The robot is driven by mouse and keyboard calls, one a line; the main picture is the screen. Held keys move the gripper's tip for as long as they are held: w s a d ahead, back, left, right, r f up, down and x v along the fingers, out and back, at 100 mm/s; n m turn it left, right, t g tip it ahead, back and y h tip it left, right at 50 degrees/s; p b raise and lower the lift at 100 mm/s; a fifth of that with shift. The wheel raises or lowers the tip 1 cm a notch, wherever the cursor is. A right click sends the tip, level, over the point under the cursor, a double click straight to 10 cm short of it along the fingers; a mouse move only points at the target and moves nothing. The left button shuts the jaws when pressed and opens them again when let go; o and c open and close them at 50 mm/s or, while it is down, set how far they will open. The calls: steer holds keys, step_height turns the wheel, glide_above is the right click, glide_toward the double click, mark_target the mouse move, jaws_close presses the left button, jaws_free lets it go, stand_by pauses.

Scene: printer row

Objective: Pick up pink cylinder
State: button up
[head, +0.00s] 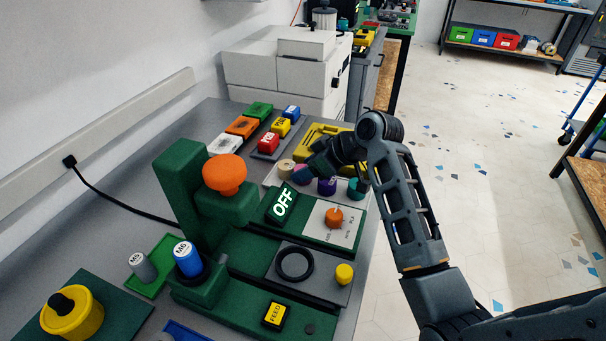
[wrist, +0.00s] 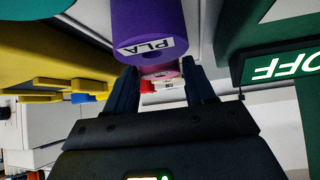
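The pink cylinder (head: 301,173) stands on a grey holder between a tan cylinder (head: 286,168) and a purple cylinder (head: 326,186). My gripper (head: 312,170) is low beside it and partly covers it in the head view. In the wrist view, my gripper (wrist: 161,72) has its two dark fingers apart. A pink strip of the pink cylinder (wrist: 162,74) shows between the fingertips, and the rest is hidden behind the purple cylinder (wrist: 150,28), labelled PLA. I cannot tell whether either finger touches the pink cylinder.
A teal cylinder (head: 356,189) stands at the right end of the row. The green OFF display (head: 283,205) and an orange knob (head: 334,217) are in front. A yellow tray (head: 322,133) lies behind, with the red block (head: 268,142) to its left.

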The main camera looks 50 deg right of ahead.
steer(key=c, duration=0.7)
